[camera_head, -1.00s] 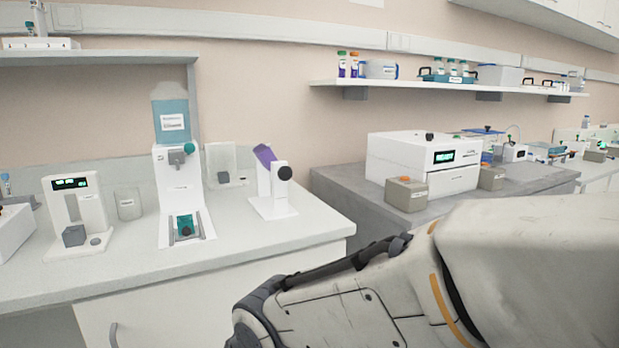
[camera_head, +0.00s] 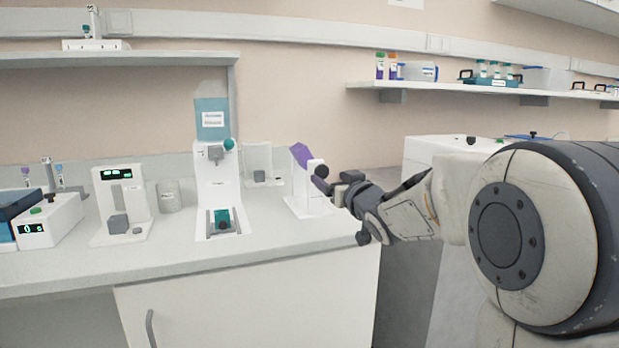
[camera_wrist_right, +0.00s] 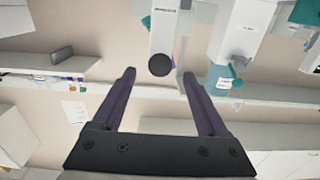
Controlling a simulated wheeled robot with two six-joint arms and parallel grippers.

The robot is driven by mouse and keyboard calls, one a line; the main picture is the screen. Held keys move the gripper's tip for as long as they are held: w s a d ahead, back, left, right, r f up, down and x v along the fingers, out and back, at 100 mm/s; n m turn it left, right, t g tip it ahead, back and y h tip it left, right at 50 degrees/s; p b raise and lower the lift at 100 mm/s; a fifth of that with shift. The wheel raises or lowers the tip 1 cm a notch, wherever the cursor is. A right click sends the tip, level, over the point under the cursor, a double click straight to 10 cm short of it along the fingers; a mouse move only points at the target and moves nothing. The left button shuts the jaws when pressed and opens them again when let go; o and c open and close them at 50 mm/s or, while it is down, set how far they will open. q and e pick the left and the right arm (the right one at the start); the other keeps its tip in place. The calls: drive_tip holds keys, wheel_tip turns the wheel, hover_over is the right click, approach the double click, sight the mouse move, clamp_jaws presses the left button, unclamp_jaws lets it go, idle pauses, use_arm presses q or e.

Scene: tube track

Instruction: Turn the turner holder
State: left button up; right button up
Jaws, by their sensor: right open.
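The turner holder is a white stand (camera_head: 306,203) with a tilted purple piece (camera_head: 300,155) and a round black knob (camera_head: 321,171) on its right side. It stands on the white bench near the right edge. My right gripper (camera_head: 338,187) is just right of the knob in the head view, at about its height. In the right wrist view, my right gripper (camera_wrist_right: 159,74) is open and empty. The black knob (camera_wrist_right: 160,65) shows between its fingertips there, with the white stand (camera_wrist_right: 162,22) behind it. I cannot tell whether they touch. My left gripper is out of view.
A white dispenser (camera_head: 218,180) with a blue bottle stands left of the holder. A white display device (camera_head: 122,205) and a beaker (camera_head: 170,196) are further left. The bench front before the holder is clear.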

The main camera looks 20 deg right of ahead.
sight(323, 174)
drive_tip(key=shift+w+a, duration=0.1)
drive_tip(key=shift+w, duration=2.25)
drive_tip(key=shift+c, duration=0.3)
clamp_jaws()
